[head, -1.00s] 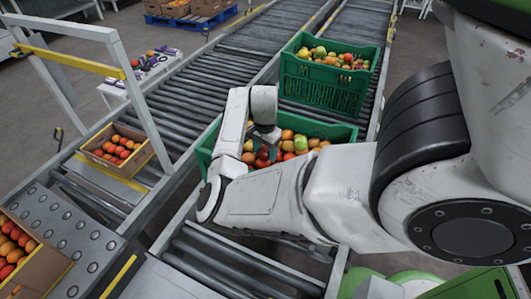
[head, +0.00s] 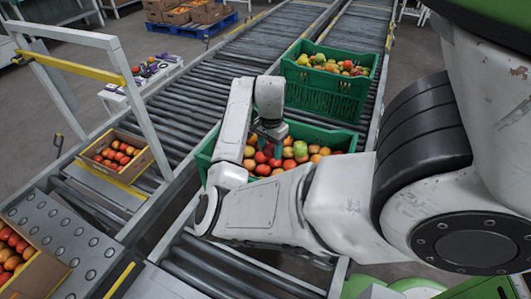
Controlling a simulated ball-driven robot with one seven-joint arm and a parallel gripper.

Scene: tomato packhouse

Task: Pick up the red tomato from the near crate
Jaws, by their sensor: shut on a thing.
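The near green crate (head: 340,137) sits on the roller conveyor and holds red, orange and greenish tomatoes. My arm hides the front wall of the crate.
A second green crate (head: 325,92) of tomatoes stands just behind on the conveyor (head: 190,105). A cardboard box (head: 127,175) of red tomatoes lies to the left, another box (head: 38,276) at lower left. A white frame with a yellow bar (head: 75,62) stands at left.

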